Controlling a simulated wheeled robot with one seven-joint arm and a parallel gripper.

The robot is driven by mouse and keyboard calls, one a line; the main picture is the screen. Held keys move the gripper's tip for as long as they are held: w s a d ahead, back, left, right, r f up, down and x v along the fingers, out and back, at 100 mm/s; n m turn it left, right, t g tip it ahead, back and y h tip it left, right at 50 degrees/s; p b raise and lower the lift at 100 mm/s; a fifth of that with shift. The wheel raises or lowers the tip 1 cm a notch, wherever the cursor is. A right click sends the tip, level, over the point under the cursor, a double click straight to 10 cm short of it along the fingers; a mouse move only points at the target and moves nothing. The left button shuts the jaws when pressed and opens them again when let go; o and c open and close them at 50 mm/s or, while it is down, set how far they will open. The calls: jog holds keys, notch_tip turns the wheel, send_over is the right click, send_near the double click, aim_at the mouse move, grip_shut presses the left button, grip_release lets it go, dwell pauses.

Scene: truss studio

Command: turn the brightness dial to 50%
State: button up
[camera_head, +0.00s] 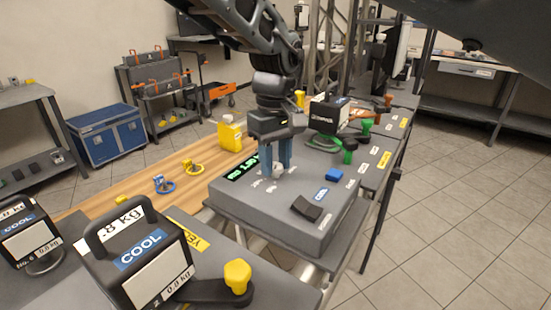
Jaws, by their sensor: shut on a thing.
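The grey control box (265,205) stands in the middle of the view. A green lit display (243,167) is on its top at the left; its reading is too small to be sure of. My gripper (279,168) points straight down over the box top, just right of the display. Its blue-grey fingers are shut on the small brightness dial (278,172), which is mostly hidden between them. Small white markings lie around the dial. The dial's exact angle cannot be told.
A blue button (334,175) and a black rocker switch (306,208) are on the box. A black weight marked COOL (140,255) and a yellow-knobbed lever (237,276) stand in front.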

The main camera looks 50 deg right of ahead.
jog(key=shift+m+p, duration=0.3)
jog(key=shift+p, duration=0.15)
jog(key=shift+r+m+p, duration=0.15)
jog(key=shift+m+p, duration=0.35)
jog(key=shift+p, duration=0.2)
jog(key=m+p, duration=0.6)
jog(key=m, duration=0.3)
jog(key=shift+m+p, duration=0.3)
jog(key=shift+m, duration=0.1)
jog(key=m, duration=0.6)
jog(key=shift+p, duration=0.35)
jog(key=m, duration=0.6)
jog(key=shift+f+b, duration=0.2)
jog(key=shift+b, duration=0.1)
jog(key=shift+m, duration=0.3)
